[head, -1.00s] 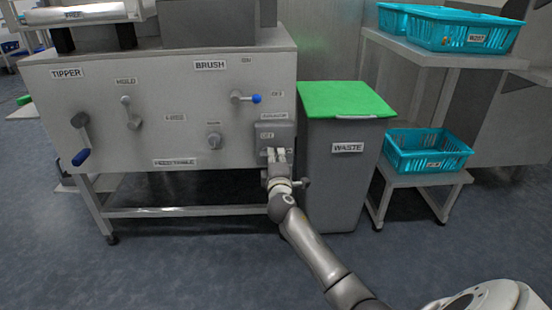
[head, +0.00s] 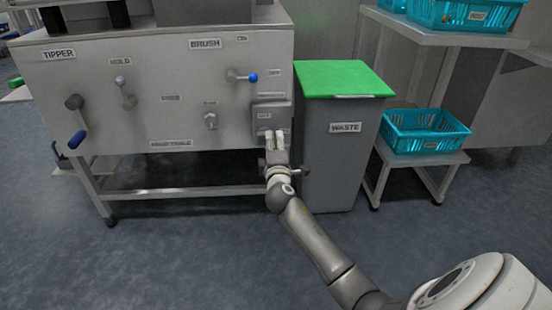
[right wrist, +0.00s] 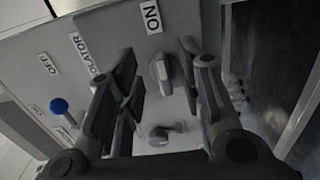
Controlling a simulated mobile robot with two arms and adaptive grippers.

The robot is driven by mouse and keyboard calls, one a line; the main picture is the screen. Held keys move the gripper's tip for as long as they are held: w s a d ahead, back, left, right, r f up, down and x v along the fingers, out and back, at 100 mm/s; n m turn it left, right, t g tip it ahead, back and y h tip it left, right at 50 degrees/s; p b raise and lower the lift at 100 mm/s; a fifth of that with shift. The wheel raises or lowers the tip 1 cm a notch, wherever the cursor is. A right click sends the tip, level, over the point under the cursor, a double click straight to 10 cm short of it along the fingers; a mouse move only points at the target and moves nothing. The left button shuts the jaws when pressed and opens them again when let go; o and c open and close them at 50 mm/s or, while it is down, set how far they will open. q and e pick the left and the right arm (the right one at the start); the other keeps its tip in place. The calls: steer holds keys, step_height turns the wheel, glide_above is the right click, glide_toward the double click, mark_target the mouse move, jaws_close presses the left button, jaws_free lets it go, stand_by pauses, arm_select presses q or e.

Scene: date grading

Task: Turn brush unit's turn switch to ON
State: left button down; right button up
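The brush unit's turn switch is a grey knob (right wrist: 160,72) on the isolator box (head: 270,116), at the lower right of the machine panel. My right gripper (head: 276,138) is just in front of the box and hides the knob in the head view. In the right wrist view its fingers (right wrist: 160,95) are apart, with the knob visible between them. I cannot tell whether they touch it. My left gripper is out of view.
The blue-tipped brush lever (head: 252,77) is just above the isolator box. A speed knob (head: 210,121) is to its left. A grey waste bin (head: 340,165) with a green lid stands close at right. Teal crates (head: 425,138) sit on stands further right.

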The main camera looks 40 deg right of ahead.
steer(key=v, duration=0.8)
steer(key=shift+s, duration=0.2)
steer(key=shift+a, duration=0.1)
